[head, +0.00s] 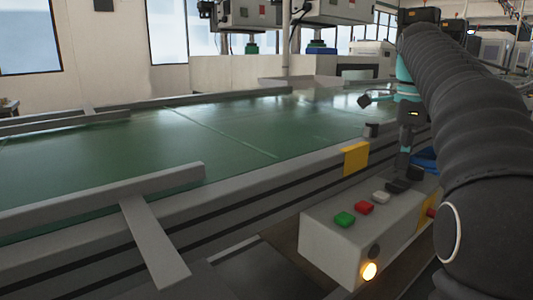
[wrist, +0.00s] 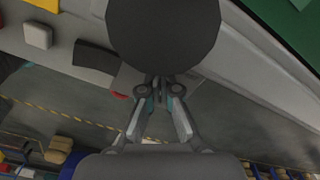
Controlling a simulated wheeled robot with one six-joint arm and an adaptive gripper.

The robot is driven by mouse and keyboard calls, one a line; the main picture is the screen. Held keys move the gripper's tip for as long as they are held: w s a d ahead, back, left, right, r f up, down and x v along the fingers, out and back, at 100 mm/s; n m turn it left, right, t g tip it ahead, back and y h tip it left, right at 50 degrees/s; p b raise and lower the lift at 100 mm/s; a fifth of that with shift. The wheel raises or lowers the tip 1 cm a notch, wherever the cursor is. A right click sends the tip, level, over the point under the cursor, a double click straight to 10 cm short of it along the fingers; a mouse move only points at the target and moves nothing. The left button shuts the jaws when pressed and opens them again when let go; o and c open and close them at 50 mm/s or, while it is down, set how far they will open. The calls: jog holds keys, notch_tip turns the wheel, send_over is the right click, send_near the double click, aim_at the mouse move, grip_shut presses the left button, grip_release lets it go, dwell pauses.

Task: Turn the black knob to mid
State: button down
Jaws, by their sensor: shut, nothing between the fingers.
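The grey control box (head: 325,238) carries green (head: 344,219), red (head: 364,207) and white (head: 381,197) buttons. A dark piece (head: 395,187), likely the black knob, sits behind the white button, partly hidden at my gripper. A black patch beside a pale button in the wrist view (wrist: 97,55) may be the same piece. Its pointer setting cannot be read. My gripper (head: 402,172) points down over the box's far end. In the wrist view its fingers (wrist: 160,88) meet with nothing between them. A large dark round shape (wrist: 163,35) covers the area past the tips; contact cannot be told.
A yellow plate (head: 356,158) is on the rail.

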aim_at(396, 176)
jog(key=shift+s+d+r+p, duration=0.1)
jog(key=shift+s+d+p, duration=0.05)
jog(key=shift+p, duration=0.25)
dwell(0.5)
jog(key=shift+s+p, duration=0.1)
jog(key=shift+p, duration=0.6)
jog(key=shift+a+p, duration=0.3)
jog(key=shift+p, duration=0.1)
jog(key=shift+a, duration=0.1)
notch_tip(396, 176, up, 6)
jog(key=shift+f, duration=0.1)
dwell(0.3)
jog(key=shift+a, duration=0.1)
